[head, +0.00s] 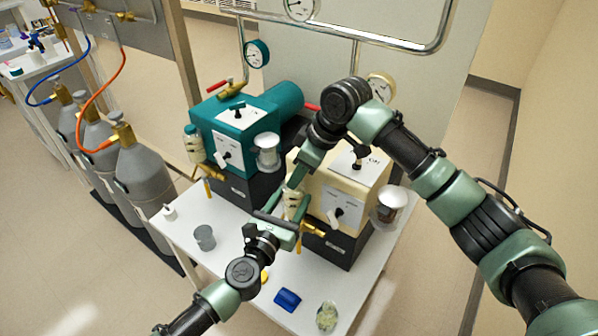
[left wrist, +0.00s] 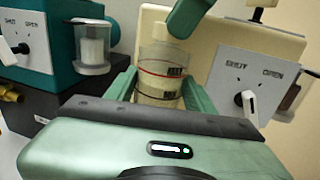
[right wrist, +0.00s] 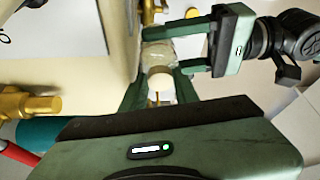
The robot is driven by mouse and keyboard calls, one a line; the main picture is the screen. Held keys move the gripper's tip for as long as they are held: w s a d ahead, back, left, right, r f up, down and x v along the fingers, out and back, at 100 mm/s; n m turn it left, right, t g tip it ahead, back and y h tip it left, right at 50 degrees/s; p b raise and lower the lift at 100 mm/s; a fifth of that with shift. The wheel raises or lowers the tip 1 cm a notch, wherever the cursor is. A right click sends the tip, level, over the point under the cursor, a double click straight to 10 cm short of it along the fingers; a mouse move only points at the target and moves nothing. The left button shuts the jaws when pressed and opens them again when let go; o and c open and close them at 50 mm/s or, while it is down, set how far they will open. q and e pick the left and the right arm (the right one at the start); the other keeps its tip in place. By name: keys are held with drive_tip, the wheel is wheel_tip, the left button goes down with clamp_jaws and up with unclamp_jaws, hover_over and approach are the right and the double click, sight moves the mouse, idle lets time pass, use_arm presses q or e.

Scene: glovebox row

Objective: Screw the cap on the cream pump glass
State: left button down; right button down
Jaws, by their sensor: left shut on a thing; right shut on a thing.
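The cream pump (head: 345,185) stands on the white table, with its glass (left wrist: 160,72) at its front left side. The glass is a clear jar with red and dark bands. My left gripper (head: 290,212) is shut around the glass from the front; its fingers flank it in the left wrist view. A pale cream cap (right wrist: 160,80) lies between my right gripper's fingers (right wrist: 158,92) at the glass's end. My right gripper (head: 298,178) reaches down to it from above. Whether the cap is seated on the thread is hidden.
A teal pump (head: 235,125) with its own glass (head: 194,145) stands at the left. On the table are a grey cup (head: 205,237), a small white bottle (head: 169,212), a blue block (head: 287,299) and a beaker (head: 327,316). Gas cylinders (head: 145,170) stand beyond the left edge.

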drive_tip(key=shift+s+d+f, duration=0.1)
drive_tip(key=shift+d+f, duration=0.05)
drive_tip(key=shift+f, duration=0.45)
drive_tip(key=c, duration=1.4)
unclamp_jaws()
drive_tip(key=shift+d, duration=0.1)
drive_tip(key=shift+w+a+v, duration=0.1)
drive_tip(key=shift+v, duration=0.95)
drive_tip(key=shift+w+a+v, duration=0.1)
drive_tip(key=shift+v, duration=0.95)
drive_tip(key=shift+r, duration=0.15)
drive_tip(key=c, duration=0.5)
drive_tip(key=shift+a, duration=0.1)
